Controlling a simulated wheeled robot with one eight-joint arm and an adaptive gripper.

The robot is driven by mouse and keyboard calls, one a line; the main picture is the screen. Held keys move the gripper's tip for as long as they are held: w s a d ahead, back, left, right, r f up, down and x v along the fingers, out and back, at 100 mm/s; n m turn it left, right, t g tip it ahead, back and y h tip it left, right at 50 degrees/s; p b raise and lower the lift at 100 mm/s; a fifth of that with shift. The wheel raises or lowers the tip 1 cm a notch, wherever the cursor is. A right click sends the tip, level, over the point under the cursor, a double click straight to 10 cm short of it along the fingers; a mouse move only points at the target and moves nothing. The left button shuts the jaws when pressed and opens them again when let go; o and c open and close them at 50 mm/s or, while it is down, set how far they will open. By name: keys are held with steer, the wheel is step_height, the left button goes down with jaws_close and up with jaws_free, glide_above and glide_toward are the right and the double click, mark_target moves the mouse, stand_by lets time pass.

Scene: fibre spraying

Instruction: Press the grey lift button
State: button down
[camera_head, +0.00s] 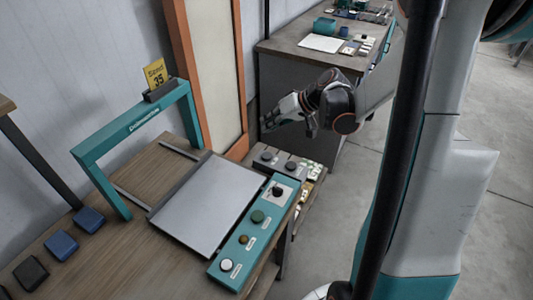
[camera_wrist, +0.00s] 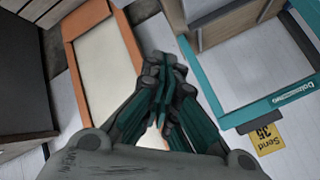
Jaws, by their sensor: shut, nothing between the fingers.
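A teal control panel (camera_head: 214,268) lies along the right edge of the wooden table in the head view. It carries a pale, whitish-grey round button (camera_head: 227,265) at the near end, a small orange-brown button (camera_head: 244,239), a green button (camera_head: 257,216) and a black knob (camera_head: 278,190) at the far end. The labels are too small to read, so I cannot tell which is marked lift. My gripper (camera_head: 270,122) is shut and empty, beyond the panel's far end and apart from it. In the wrist view my gripper (camera_wrist: 165,65) has its fingers together; no buttons show there.
A grey plate (camera_head: 200,205) lies beside the panel. A teal frame (camera_head: 140,130) with a yellow "Send 35" sign (camera_head: 155,73) stands over the table. A grey box with dark knobs (camera_head: 278,162) sits beyond the panel. An orange-framed door (camera_head: 215,75) stands behind.

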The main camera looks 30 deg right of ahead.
mark_target(269, 153)
steer(key=shift+f, duration=0.15)
step_height(269, 153, down, 9)
steer(key=b, duration=0.6)
steer(key=shift+r+b, duration=0.2)
steer(key=shift+b, duration=0.1)
steer(key=shift+f, duration=0.1)
stand_by(0.9)
steer(key=shift+f+b, duration=0.25)
steer(key=shift+b, duration=0.15)
